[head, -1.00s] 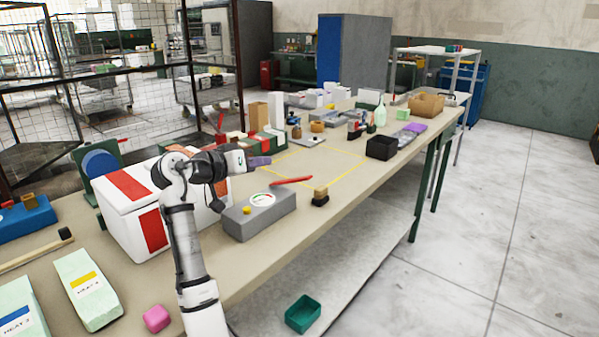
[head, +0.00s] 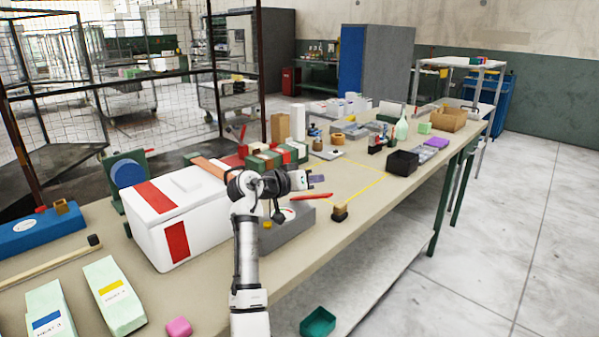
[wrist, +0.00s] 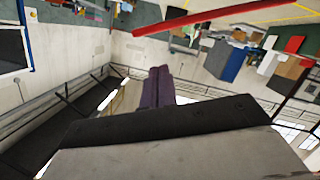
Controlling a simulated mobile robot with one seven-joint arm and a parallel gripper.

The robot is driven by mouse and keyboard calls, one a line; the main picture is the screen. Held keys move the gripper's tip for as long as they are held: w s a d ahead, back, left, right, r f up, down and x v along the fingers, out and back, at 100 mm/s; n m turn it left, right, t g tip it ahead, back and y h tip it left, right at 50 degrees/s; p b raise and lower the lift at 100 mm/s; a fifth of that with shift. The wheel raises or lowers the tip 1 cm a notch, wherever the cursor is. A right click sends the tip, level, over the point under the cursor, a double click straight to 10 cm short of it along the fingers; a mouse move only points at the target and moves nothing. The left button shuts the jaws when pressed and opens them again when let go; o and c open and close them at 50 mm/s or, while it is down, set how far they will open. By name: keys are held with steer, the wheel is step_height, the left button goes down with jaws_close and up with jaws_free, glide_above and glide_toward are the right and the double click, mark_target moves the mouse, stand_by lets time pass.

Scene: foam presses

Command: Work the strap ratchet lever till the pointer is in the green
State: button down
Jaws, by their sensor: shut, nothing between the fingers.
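The grey ratchet box (head: 288,232) stands on the bench, with a red lever (head: 311,196) sticking out to the right from its top. Its round white gauge (head: 288,213) is mostly hidden behind my arm, so I cannot read the pointer. A yellow knob (head: 267,225) shows on the box. My gripper (head: 320,178) has purple fingers and is shut and empty, just above and behind the lever in the head view. The shut fingers also show in the wrist view (wrist: 158,86), where the red lever (wrist: 215,17) crosses the top, apart from them.
A white box (head: 195,225) with red patches stands left of the ratchet box. A black bin (head: 403,163) is farther back. The yellow-outlined bench area behind the lever is mostly clear.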

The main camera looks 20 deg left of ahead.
steer(key=shift+s+d+f+p, duration=0.2)
steer(key=shift+d+f, duration=0.05)
steer(key=shift+f, duration=0.45)
steer(key=shift+s+d+f+p, duration=0.15)
steer(key=shift+d+f, duration=0.1)
steer(key=shift+f, duration=0.45)
steer(key=f+m+b, duration=0.1)
steer(key=b, duration=0.1)
steer(key=d+f+m+y+b, duration=0.1)
steer(key=f+b, duration=0.1)
steer(key=b, duration=0.1)
steer(key=d+f+m+b, duration=0.1)
steer(key=f+b, duration=0.1)
steer(key=shift+s+d+f+b, duration=0.15)
steer(key=shift+s+b, duration=0.2)
steer(key=shift+s, duration=0.05)
steer(key=shift+r, duration=0.2)
